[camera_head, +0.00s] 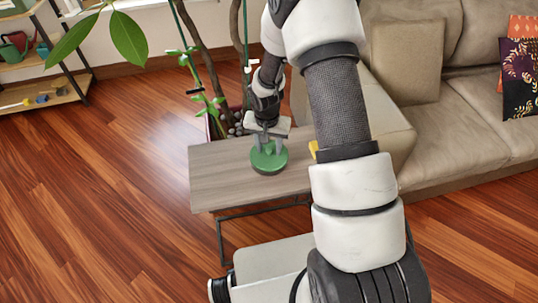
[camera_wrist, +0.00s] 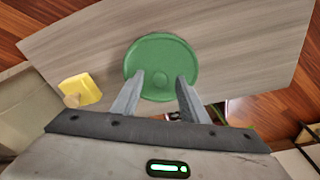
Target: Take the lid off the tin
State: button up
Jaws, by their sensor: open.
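The round green tin (camera_head: 270,165) stands upright on the grey wooden table, with its green lid (camera_wrist: 162,52) on top. My gripper (camera_head: 267,144) is open above the tin and points down. The tin's side is mostly hidden under the lid in the wrist view.
The table (camera_head: 215,175) is mostly bare left of the tin. A yellow object (camera_wrist: 80,90) with a tan knob lies near the tin, partly behind my arm in the head view. A beige sofa (camera_head: 470,130) stands right, a potted plant (camera_head: 205,100) behind.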

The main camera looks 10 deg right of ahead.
jog(key=shift+c, duration=0.4)
grip_shut()
